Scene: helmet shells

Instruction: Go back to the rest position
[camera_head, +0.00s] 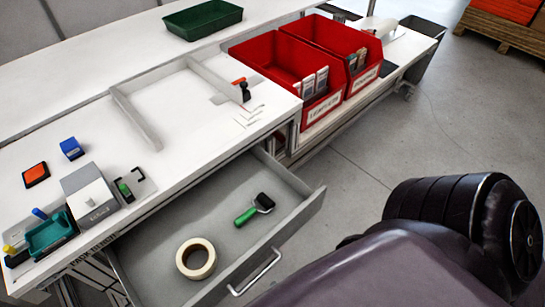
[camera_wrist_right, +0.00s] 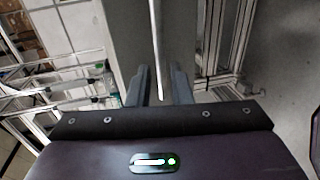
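My right gripper (camera_wrist_right: 160,72) shows in the right wrist view with its two dark fingers apart. A light metal bar, apparently the drawer handle (camera_head: 258,275), shows between them in that view (camera_wrist_right: 155,45); the fingers do not visibly touch it. In the head view the handle is clear of any gripper, and my dark right arm fills the lower right. The grey drawer (camera_head: 308,208) stands open below the white bench. It holds a tape roll (camera_head: 184,261) and a green-handled roller (camera_head: 246,217). My left gripper is in neither view.
On the bench (camera_head: 60,115) stand a grey box (camera_head: 83,182), a teal holder (camera_head: 50,238), a blue block (camera_head: 71,148) and an orange pad (camera_head: 36,174). Two red bins (camera_head: 262,55) and a green tray (camera_head: 203,18) stand farther back.

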